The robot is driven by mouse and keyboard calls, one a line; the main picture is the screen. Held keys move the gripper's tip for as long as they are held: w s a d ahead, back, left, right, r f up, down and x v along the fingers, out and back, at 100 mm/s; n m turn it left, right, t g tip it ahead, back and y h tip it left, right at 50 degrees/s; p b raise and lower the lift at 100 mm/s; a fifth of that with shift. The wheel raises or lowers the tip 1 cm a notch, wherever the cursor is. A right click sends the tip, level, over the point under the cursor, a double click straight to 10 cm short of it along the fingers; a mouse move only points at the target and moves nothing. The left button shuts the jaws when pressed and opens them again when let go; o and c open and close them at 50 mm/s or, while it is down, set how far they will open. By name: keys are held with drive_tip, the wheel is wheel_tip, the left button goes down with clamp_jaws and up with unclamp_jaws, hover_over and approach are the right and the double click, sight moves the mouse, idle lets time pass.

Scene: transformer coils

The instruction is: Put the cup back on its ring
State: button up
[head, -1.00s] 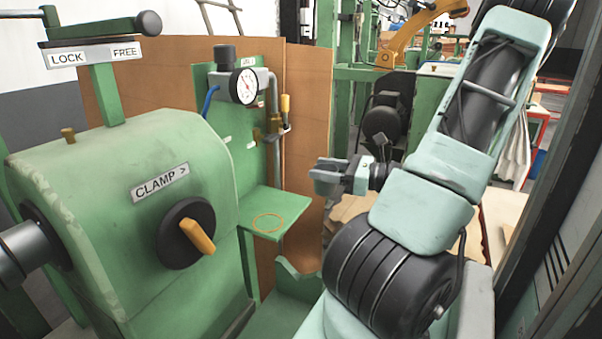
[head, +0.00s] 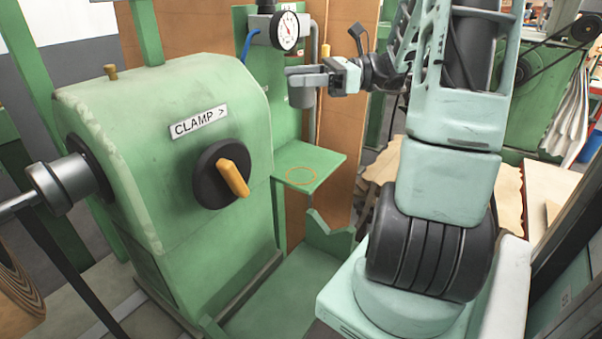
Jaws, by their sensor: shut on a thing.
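The cup (head: 302,98) is a small grey cylinder under the gripper fingers, its upper part partly hidden by them. My gripper (head: 303,77) is shut on it and reaches in from the right, below the pressure gauge. The ring (head: 301,175) is a thin orange circle drawn on a small green shelf (head: 325,166). The ring is empty. The cup hangs in the air clearly above the ring in the head view.
The green machine housing (head: 150,110) with a CLAMP label and an orange-handled black knob (head: 222,175) stands left of the shelf. The gauge (head: 288,28) and a blue hose (head: 248,40) are on the green panel behind. A notched green bracket (head: 329,233) sits below the shelf.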

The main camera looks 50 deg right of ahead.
wheel_tip(320, 180, down, 18)
drive_tip(key=shift+r+b, duration=0.15)
drive_tip(key=shift+b, duration=0.75)
drive_tip(key=o, duration=1.1)
drive_tip(key=b+v, duration=0.1)
drive_tip(key=v, duration=1.1)
